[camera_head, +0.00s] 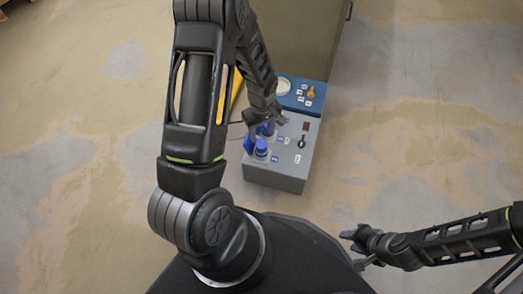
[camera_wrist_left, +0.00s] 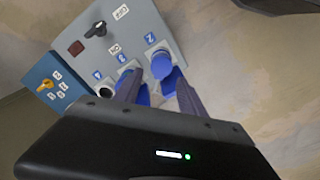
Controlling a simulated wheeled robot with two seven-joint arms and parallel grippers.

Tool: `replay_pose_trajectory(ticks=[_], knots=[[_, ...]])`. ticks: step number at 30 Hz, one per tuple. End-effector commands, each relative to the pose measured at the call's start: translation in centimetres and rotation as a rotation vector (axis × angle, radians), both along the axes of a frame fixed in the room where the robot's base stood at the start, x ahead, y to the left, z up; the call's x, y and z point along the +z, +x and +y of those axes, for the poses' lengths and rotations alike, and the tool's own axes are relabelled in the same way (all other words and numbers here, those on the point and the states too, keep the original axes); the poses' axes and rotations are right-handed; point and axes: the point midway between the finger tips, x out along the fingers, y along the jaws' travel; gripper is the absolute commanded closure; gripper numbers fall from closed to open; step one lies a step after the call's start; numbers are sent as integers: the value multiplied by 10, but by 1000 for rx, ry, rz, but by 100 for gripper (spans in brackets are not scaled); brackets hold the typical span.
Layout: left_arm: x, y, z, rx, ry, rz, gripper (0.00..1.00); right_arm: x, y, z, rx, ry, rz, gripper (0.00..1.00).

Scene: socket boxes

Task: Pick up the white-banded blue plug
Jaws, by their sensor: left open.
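A blue plug (camera_head: 262,147) stands in the front socket of the grey box, with a pale ring at its base. It also shows in the left wrist view (camera_wrist_left: 161,66), by the label "2". I cannot tell clearly which plug has the white band. My left gripper (camera_head: 265,133) is open over the box, its fingers (camera_wrist_left: 157,84) spread close to the plugs, with nothing clearly held. My right gripper (camera_head: 355,248) is open and empty, away from the box.
The grey socket box (camera_head: 277,178) has a black knob (camera_head: 301,143) and a dark red indicator (camera_head: 306,126). A blue box (camera_head: 318,88) with a yellow switch (camera_head: 311,92) adjoins it behind. Floor to the right is clear.

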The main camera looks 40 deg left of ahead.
Motion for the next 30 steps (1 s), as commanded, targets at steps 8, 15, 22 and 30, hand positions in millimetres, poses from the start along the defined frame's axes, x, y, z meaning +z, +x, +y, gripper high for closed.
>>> replay_pose_trajectory(ticks=[8,15,22,30], knots=[[-21,-2,-1,-2,-1,4,52,-9,1,-1,-3,-2,-2,64],[-27,-1,-1,-2,-1,0,52,-9,2,-2,-5,-4,-4,64],[-33,-1,-1,-2,-2,1,52,-13,2,-2,-6,-4,-5,64],[-71,-3,-2,-3,-2,1,52,-34,6,-2,-11,-5,-13,64]])
